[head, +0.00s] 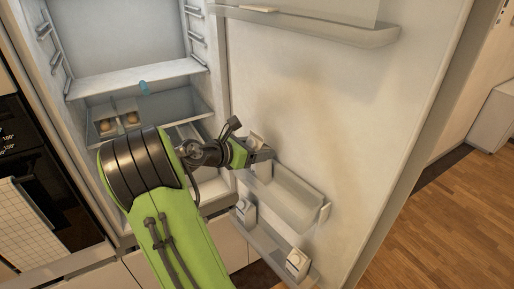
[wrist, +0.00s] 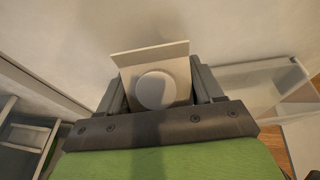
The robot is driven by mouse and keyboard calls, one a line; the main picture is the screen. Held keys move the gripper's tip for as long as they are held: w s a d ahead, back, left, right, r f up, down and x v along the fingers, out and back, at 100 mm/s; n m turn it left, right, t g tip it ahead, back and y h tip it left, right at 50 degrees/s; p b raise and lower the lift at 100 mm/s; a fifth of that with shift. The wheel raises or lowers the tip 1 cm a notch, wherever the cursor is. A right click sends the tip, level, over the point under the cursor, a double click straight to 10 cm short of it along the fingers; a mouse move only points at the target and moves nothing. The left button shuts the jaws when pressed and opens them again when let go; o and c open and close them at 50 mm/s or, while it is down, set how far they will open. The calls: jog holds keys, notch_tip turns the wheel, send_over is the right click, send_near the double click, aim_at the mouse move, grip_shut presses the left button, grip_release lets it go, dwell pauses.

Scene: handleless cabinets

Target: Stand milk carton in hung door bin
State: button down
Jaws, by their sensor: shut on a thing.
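The milk carton, white with a round cap, is between the fingers of my gripper (wrist: 157,88); the wrist view shows its top and cap (wrist: 155,90). In the head view my gripper (head: 261,155) is shut on the carton, whose lower part (head: 263,173) shows beneath the fingers. The carton is close to the inner face of the open fridge door (head: 340,120). The clear door bin (head: 295,195) hangs on the door, just right of and below the carton; its left end is partly hidden. The bin also shows at the right of the wrist view (wrist: 262,82).
A lower door bin (head: 268,248) holds two white cartons, one at its left (head: 246,211) and one at its right (head: 298,263). An upper door shelf (head: 330,30) is above. The fridge interior with a shelf (head: 135,78) is at left.

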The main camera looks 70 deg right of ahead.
jog(key=shift+f, duration=0.5)
jog(key=shift+c, duration=0.5)
grip_release()
jog(key=shift+w, duration=0.1)
jog(key=p+v, duration=0.1)
jog(key=v, duration=1.4)
jog(key=shift+a+r+p, duration=0.2)
jog(key=shift+a+p, duration=0.15)
jog(key=shift+w, duration=0.1)
